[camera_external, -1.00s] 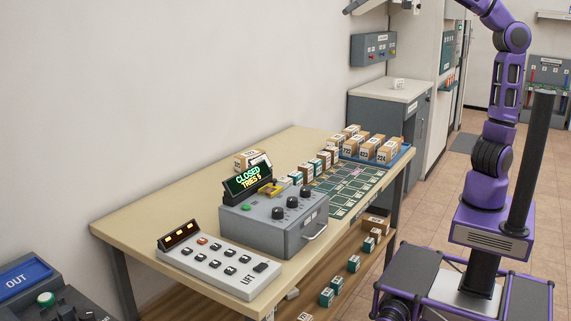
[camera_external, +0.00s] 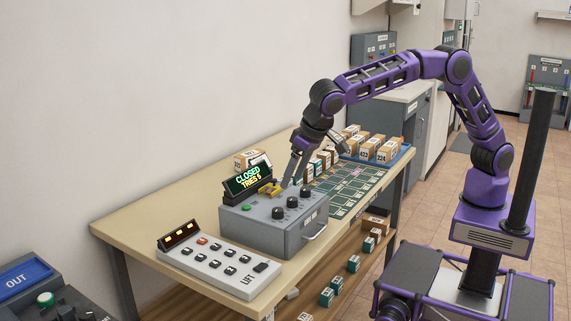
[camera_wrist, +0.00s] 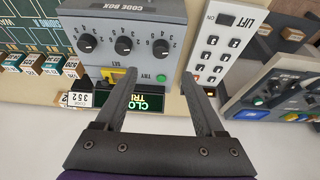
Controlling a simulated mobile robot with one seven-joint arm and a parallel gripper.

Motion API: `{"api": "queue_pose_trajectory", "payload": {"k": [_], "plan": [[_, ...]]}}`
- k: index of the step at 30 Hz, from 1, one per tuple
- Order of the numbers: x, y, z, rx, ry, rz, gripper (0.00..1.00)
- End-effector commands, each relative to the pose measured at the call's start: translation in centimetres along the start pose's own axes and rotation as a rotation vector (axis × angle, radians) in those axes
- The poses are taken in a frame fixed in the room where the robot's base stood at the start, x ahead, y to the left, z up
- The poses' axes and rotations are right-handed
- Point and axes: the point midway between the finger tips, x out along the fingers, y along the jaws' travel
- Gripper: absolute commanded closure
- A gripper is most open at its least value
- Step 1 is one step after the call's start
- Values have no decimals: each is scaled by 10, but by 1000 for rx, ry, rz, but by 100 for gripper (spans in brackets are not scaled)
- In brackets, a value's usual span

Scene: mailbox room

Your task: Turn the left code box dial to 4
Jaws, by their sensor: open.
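The grey code box (camera_external: 262,235) stands on the table with three black dials on its top. The dial nearest the lift panel (camera_external: 278,213), the left one from the box's handle side, also shows in the wrist view (camera_wrist: 160,47). The middle dial (camera_wrist: 123,46) and far dial (camera_wrist: 87,43) are beside it. The pointer settings are too small to read surely. My gripper (camera_wrist: 158,74) is open and empty, its fingers spread above the back of the box, apart from the dials. It points down over the box in the external view (camera_external: 288,181).
The display (camera_external: 247,179) behind the box reads CLOSED with a tries count. A green try button (camera_wrist: 162,77) and a yellow part (camera_wrist: 112,76) are near my fingers. The lift panel (camera_external: 218,265) stands beside the box. Several small boxes and a blue tray (camera_external: 398,158) are farther along.

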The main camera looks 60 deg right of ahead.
Motion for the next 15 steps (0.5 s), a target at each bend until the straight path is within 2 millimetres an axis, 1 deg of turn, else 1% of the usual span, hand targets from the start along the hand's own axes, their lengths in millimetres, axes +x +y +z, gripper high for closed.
{"api": "queue_pose_trajectory", "payload": {"k": [1,3,9,12,15], "plan": [[13,1,0,0,-2,3,29],[28,1,0,0,-2,3,29],[70,0,0,0,-1,1,29],[87,0,0,0,-1,0,29],[99,0,0,0,0,0,29]]}}
